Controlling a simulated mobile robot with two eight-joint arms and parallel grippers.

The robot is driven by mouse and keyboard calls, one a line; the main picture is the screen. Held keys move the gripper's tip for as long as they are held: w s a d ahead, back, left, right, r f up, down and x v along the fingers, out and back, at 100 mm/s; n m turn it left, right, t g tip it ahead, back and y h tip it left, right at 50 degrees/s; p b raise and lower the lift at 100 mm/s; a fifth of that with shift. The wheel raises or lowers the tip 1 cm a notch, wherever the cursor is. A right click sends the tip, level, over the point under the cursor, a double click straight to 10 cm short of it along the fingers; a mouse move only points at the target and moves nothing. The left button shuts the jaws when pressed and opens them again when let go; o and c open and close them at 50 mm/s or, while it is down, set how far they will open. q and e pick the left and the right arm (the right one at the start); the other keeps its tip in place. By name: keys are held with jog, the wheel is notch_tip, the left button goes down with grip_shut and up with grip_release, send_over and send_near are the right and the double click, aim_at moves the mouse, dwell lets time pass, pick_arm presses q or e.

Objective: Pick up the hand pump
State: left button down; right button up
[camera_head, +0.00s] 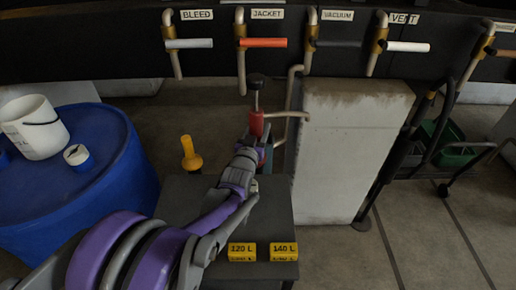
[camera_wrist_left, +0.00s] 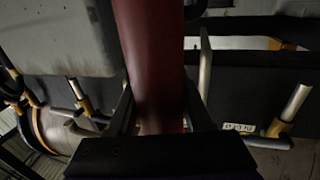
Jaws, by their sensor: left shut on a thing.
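The hand pump (camera_head: 257,124) has a red body, a thin rod and a dark knob on top, and a pale spout pointing right. It stands upright over the grey table in the head view, its lower part hidden by my left arm. My left gripper (camera_head: 256,158) is at the pump's body. In the left wrist view the red pump body (camera_wrist_left: 148,60) fills the middle, and my left gripper (camera_wrist_left: 160,115) has a finger on each side of it, shut on it. I cannot tell whether the pump's base touches the table. My right gripper is not in view.
The grey table (camera_head: 217,272) holds a yellow funnel-like object (camera_head: 191,155) and two yellow blocks labelled 120 L (camera_head: 242,252) and 140 L (camera_head: 284,252). A blue drum (camera_head: 110,190) stands left with a white bucket (camera_head: 34,128). A concrete block (camera_head: 350,150) stands behind right, below labelled valves.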

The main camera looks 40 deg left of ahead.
pick_arm(q)
notch_tip(320, 180, up, 28)
jog(key=p, duration=0.8)
jog(key=shift+p, duration=0.35)
